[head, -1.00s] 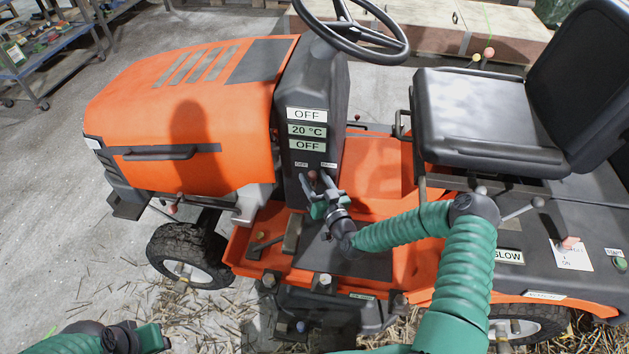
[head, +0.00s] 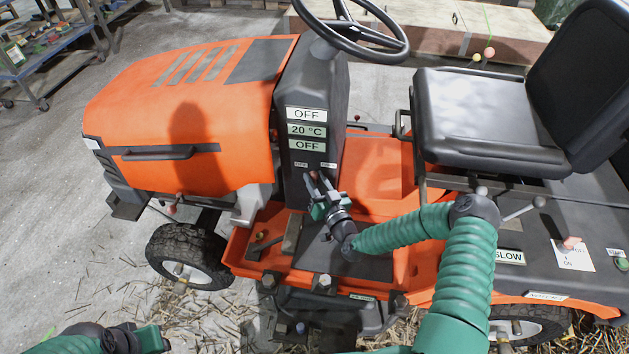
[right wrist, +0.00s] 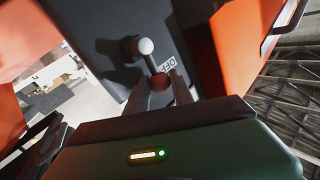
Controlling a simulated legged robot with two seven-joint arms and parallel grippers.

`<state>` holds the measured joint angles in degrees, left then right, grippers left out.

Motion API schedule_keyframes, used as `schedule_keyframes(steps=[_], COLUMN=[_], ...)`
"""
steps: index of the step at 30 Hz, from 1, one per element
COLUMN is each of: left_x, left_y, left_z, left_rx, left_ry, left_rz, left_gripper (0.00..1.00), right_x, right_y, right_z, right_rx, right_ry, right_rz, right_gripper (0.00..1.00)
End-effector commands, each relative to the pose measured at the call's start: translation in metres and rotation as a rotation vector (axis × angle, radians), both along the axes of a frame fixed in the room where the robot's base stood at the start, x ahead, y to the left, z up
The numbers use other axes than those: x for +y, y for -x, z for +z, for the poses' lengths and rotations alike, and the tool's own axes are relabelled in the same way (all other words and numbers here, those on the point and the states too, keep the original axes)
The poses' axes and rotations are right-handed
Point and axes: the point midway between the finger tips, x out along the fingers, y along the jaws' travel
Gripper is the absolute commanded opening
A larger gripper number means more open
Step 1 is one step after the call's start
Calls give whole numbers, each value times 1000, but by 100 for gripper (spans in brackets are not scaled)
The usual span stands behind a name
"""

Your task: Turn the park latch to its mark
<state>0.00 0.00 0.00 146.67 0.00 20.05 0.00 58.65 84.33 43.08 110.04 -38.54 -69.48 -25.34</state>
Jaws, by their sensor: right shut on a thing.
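The park latch shows in the right wrist view as a dark lever with a red ball knob (right wrist: 159,81) and a pale grey ball (right wrist: 146,46) beyond it, on the dark dash column (right wrist: 110,35). I cannot tell which part is the mark. In the head view my right gripper (head: 317,179) is at the lower column of the orange tractor, and its fingers hide the knob. In the right wrist view the right gripper's fingers (right wrist: 159,88) are shut on the red knob. My left gripper (head: 152,338) is at the bottom left, partly cut off and clear of the tractor; its opening is unclear.
The steering wheel (head: 350,30) is above the column, and the black seat (head: 485,120) is to the right. Pedals (head: 292,232) stand on the orange footwell left of my right gripper. The concrete floor (head: 75,215) at left is mostly clear, with scattered straw.

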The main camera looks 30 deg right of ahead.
Motion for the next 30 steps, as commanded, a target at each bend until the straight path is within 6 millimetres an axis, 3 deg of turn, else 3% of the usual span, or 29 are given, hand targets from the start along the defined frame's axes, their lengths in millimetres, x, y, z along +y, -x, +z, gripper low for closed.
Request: schedule_keyframes(steps=[21, 30], left_x=[0, 0], left_y=[0, 0], left_z=[-77, -102], left_rx=[0, 0], left_ry=[0, 0], left_rz=[0, 0], left_gripper=[36, 36], right_x=[-24, -30], right_y=[17, 22], right_z=[-23, -32], right_rx=[-358, -501], right_ry=[-472, -663], right_rz=[-4, -4], right_gripper=[0, 0])
